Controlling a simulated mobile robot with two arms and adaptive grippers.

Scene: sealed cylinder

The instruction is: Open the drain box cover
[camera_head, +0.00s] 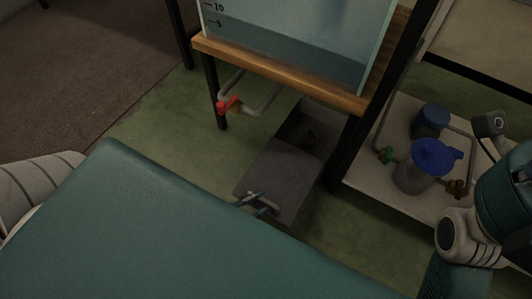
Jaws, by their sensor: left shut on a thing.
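The drain box (315,112) is grey and stands on the green floor below the wooden shelf. Its far part is open, with a dark interior. The grey flat cover (282,168) lies over the near part. My left gripper (257,201) shows only as small light-blue and grey finger parts at the near edge of the cover, shut there. The handle is hard to make out between the fingers. My teal body hides the rest of that arm. My right arm shows at the right edge, but its gripper cannot be made out.
A water tank (290,42) stands on the wooden shelf (275,70), with a red-valved pipe (228,104) below it. Dark posts flank the box. At right, a white low platform (375,180) holds a blue-lidded container (433,155) and valves. Green floor is clear at left.

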